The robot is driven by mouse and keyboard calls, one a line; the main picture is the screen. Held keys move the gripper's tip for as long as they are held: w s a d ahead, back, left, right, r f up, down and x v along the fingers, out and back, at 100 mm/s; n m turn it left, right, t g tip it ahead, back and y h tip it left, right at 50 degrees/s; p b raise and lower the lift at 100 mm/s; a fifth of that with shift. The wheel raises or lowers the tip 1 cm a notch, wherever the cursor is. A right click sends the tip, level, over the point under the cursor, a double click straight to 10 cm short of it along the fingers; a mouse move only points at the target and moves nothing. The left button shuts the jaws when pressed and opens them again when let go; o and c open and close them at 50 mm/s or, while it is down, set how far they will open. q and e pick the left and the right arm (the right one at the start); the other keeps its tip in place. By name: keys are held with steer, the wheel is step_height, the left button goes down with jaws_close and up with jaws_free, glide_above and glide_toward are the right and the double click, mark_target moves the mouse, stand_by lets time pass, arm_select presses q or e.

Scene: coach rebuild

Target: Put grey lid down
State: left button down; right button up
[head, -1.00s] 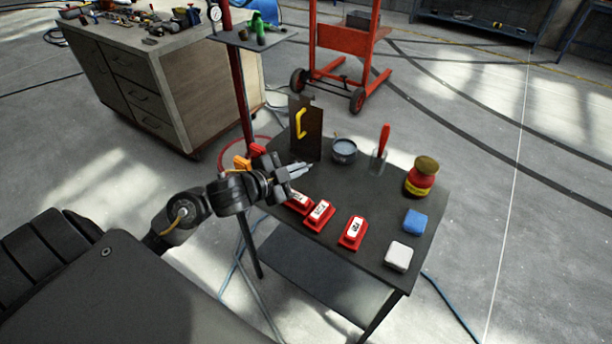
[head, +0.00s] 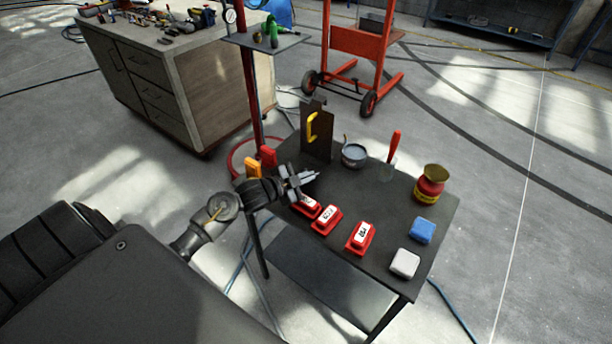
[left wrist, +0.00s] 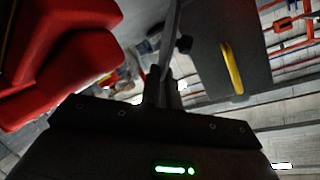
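My left gripper (head: 308,177) is over the left side of the dark table (head: 390,200), just above the leftmost red block (head: 308,207). A thin grey piece, which I take to be the grey lid, sits between its fingers. In the left wrist view this lid (left wrist: 172,38) is edge-on, a narrow dark strip rising from the fingers (left wrist: 162,92), with a small dark knob beside it. Its face is hidden. An open grey tin (head: 354,156) stands behind and right of the gripper, apart from it. My right gripper is out of view.
A dark upright plate with a yellow handle (head: 312,126) stands behind the gripper. Red blocks line the front. A red-handled tool (head: 394,145), a red jar (head: 429,184), a blue block (head: 422,230) and a white block (head: 405,263) stand right. The table's middle is clear.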

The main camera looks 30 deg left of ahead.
arm_select(q)
steer(key=shift+f, duration=0.2)
steer(key=shift+f, duration=0.3)
steer(key=c, duration=1.6)
jaws_free()
steer(key=shift+c, duration=0.2)
steer(key=shift+s+r, duration=0.1)
steer(key=shift+r, duration=0.45)
steer(key=b+v, duration=0.1)
steer(key=v, duration=1)
steer(key=shift+s, duration=0.4)
